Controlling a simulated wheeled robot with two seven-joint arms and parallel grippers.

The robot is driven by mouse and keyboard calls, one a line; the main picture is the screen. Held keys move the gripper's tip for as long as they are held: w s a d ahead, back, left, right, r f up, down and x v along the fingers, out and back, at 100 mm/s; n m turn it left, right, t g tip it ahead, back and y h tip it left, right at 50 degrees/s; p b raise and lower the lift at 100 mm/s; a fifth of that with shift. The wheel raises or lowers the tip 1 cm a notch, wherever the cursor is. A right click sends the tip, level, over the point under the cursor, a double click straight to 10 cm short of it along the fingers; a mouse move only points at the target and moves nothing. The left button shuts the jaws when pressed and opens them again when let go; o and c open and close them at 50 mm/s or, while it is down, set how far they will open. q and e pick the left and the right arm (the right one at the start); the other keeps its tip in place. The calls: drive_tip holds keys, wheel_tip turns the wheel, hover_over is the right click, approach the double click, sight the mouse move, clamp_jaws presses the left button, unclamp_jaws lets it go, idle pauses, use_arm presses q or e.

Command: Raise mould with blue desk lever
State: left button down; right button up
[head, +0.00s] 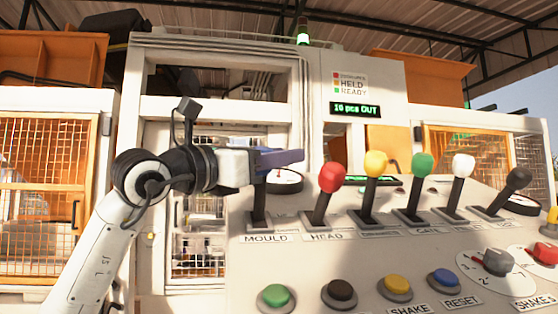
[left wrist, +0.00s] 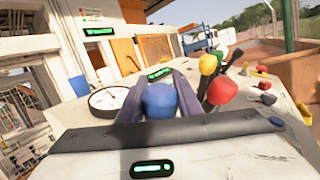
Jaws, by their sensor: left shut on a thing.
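The mould lever (head: 259,207) stands at the left end of the lever row on the desk, above the MOULD label. Its shaft looks close to upright in the head view. Its blue knob (left wrist: 158,101) shows in the left wrist view, between the two fingers. My left gripper (head: 279,159) is shut on this knob, and its fingers and body hide the knob in the head view. The left wrist view also shows the fingers (left wrist: 158,84) on both sides of the knob. My right gripper is in neither view.
The red lever (head: 331,178) stands close to the right of the mould lever, then the yellow lever (head: 376,164) and others. Push buttons, including a green one (head: 276,297), line the desk front. A round gauge (head: 286,182) sits behind the mould lever. A display (head: 361,110) reads "16 pcs OUT".

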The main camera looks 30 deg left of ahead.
use_arm(q)
drive_tip(key=c, duration=1.3)
unclamp_jaws()
drive_tip(key=b+v, duration=0.1)
drive_tip(key=v, duration=0.9)
drive_tip(key=shift+s+a+b, duration=0.1)
drive_tip(key=shift+s+b, duration=0.1)
drive_tip(key=shift+b, duration=0.2)
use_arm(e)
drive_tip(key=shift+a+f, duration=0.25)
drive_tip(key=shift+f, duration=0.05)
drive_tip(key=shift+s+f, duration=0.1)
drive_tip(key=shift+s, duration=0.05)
